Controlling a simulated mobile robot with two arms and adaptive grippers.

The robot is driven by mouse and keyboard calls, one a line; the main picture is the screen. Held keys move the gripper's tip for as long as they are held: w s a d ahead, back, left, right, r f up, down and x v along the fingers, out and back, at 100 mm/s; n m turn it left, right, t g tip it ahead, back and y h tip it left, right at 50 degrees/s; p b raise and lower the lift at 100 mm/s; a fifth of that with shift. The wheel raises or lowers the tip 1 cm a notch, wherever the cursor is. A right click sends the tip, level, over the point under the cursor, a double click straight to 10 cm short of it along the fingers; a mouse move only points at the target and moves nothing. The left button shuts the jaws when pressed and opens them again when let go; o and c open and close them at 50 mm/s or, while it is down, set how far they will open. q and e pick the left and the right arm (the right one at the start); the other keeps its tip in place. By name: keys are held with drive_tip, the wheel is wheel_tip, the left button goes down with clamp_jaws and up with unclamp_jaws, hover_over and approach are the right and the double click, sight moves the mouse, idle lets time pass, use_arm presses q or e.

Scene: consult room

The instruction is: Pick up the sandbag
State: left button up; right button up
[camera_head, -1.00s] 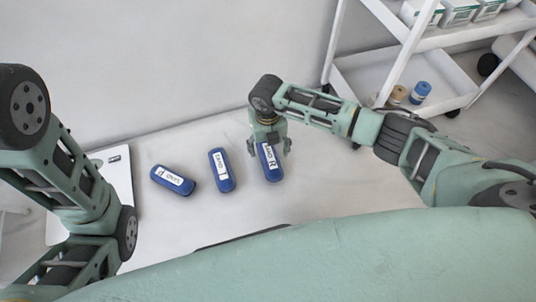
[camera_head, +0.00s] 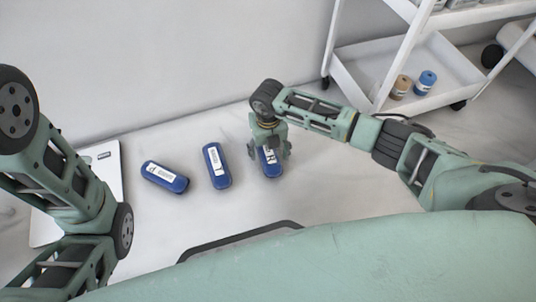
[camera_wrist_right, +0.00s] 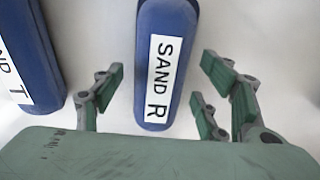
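Three blue sandbags with white labels lie apart on the pale floor: a left one (camera_head: 165,177), a middle one (camera_head: 217,166) and a right one (camera_head: 272,168). In the right wrist view the right sandbag (camera_wrist_right: 166,15) reads "SAND R", and part of another sandbag (camera_wrist_right: 30,55) ending in "T" shows at the left. My right gripper (camera_head: 270,152) is above the right sandbag and hides much of it. In the wrist view its fingers (camera_wrist_right: 158,95) are spread, one side left and the other right of the bag, with gaps visible. My left arm shows, but its gripper does not.
A white trolley (camera_head: 367,72) stands at the back right, with a tan roll (camera_head: 400,87) and a blue roll (camera_head: 426,82) on its lower shelf. A flat white panel (camera_head: 108,165) lies at the left. A wall (camera_head: 170,60) runs behind.

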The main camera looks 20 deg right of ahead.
clamp_jaws()
drive_tip(key=shift+r, duration=0.1)
idle(0.4)
drive_tip(key=shift+r, duration=0.1)
